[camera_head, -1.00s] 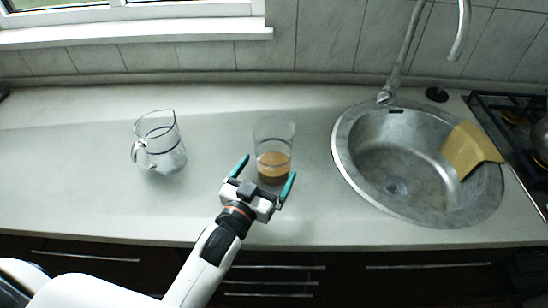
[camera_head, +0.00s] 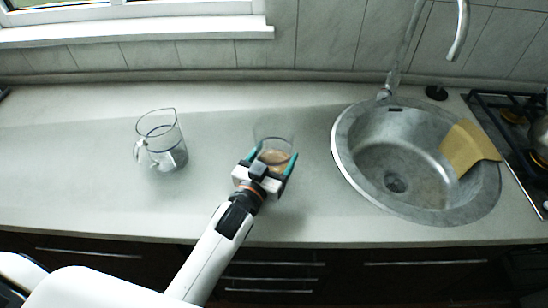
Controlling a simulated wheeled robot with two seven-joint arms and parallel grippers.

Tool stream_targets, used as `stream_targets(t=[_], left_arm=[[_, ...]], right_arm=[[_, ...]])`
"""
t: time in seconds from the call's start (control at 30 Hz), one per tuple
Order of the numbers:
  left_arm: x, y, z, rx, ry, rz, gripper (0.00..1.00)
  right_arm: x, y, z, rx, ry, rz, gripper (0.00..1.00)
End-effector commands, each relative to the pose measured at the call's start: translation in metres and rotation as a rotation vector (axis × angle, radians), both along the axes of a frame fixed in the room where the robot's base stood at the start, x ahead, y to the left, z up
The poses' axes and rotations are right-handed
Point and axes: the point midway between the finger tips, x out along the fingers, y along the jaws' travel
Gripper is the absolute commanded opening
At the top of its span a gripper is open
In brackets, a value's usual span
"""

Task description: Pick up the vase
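The vase appears to be the clear glass vessel (camera_head: 273,131) with a brownish content, standing upright on the counter left of the sink. My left gripper (camera_head: 273,158) reaches over the counter from the front. Its two teal-lined fingers are spread, one on each side of the glass vessel, and the palm covers its lower front. I cannot tell whether the fingers touch the glass. My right gripper is not in view.
A clear glass jug (camera_head: 162,142) with a handle stands on the counter (camera_head: 80,200) to the left. A round metal sink (camera_head: 345,165) with a faucet and a yellow cloth (camera_head: 468,148) is at the right, beside a stove (camera_head: 510,115). The counter between jug and vessel is clear.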

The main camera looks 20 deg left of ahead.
Motion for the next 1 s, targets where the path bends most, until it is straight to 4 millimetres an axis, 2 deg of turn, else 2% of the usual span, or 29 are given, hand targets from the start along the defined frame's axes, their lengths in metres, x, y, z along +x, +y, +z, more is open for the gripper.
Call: stream_targets(t=[0.37, 0.57, 1.0], left_arm=[[0.0, 0.0, 0.004, -0.001, -0.006, -0.001, 0.33], [0.0, 0.0, 0.013, -0.001, -0.008, -0.001, 0.33], [0.0, 0.0, 0.054, 0.0, -0.009, -0.001, 0.33]], right_arm=[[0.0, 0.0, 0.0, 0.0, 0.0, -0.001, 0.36], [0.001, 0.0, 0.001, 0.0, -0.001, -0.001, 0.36], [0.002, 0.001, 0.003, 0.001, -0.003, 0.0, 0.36]])
